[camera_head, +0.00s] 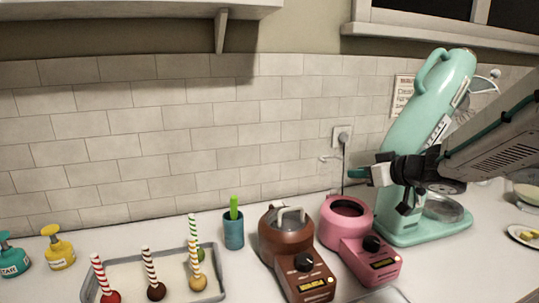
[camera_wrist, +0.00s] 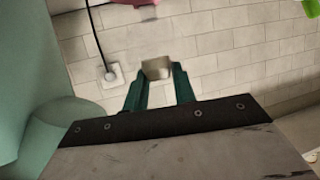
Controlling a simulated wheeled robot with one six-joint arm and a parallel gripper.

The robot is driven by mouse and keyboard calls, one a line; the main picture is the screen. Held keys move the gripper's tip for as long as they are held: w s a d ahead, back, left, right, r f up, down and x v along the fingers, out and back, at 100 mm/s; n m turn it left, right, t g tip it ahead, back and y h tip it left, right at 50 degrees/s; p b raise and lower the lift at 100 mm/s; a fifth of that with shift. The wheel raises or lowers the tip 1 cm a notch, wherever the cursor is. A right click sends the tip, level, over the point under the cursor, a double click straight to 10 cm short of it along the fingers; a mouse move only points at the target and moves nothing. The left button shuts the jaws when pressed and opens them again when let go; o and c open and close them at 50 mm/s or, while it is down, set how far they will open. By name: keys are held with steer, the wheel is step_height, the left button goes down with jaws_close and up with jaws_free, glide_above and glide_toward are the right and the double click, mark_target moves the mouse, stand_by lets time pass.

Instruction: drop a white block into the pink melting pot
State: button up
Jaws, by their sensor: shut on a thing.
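The pink melting pot (camera_head: 384,266) stands on the counter with its round bowl open and dark inside. A pink edge (camera_wrist: 133,2), likely of the pot, shows at the top of the wrist view. My gripper (camera_head: 364,173) is above the pot's bowl and a little to its right, well clear of its rim. In the wrist view its teal fingers (camera_wrist: 158,84) are shut on a small whitish block (camera_wrist: 157,68). The block is hard to make out in the head view.
A brown melting pot (camera_head: 283,240) with a lid stands left of the pink one. A mint stand mixer (camera_head: 427,140) rises close behind my gripper. A blue cup (camera_head: 233,233), a tray (camera_head: 127,274) with striped sticks and a plate (camera_head: 514,233) with yellow pieces are also there.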

steer(key=shift+f, duration=0.4)
steer(key=o, duration=1)
steer(key=v, duration=0.8)
steer(key=shift+a, duration=0.1)
